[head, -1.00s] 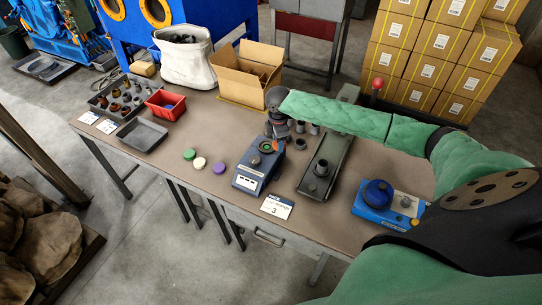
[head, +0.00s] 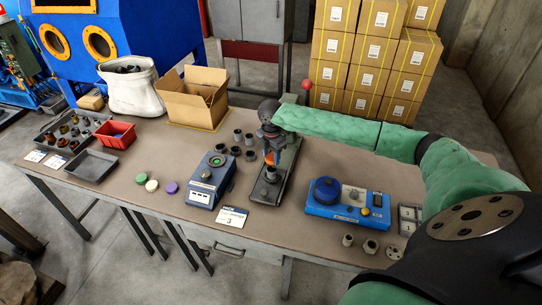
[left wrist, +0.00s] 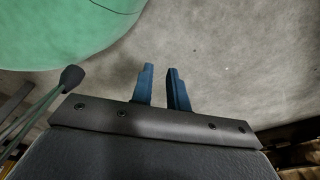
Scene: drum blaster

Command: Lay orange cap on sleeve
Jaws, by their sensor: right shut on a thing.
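My right gripper (head: 270,152) points down over the long dark green-grey fixture (head: 285,161) in the head view. It is shut on the orange cap (head: 270,159), which shows as a small orange patch between and below the fingers. A grey sleeve (head: 271,174) stands upright in the fixture, just below the cap. I cannot tell whether cap and sleeve touch. My left gripper (left wrist: 163,76) shows only in the left wrist view. Its two blue fingers are apart with nothing between them, above bare floor.
Left of the fixture is a blue device (head: 208,180) with a green-ringed top. Several grey sleeves stand behind it. A blue box with a round knob (head: 326,189) is to the right. Green, white and purple discs (head: 170,187) lie left. The front table strip is mostly clear.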

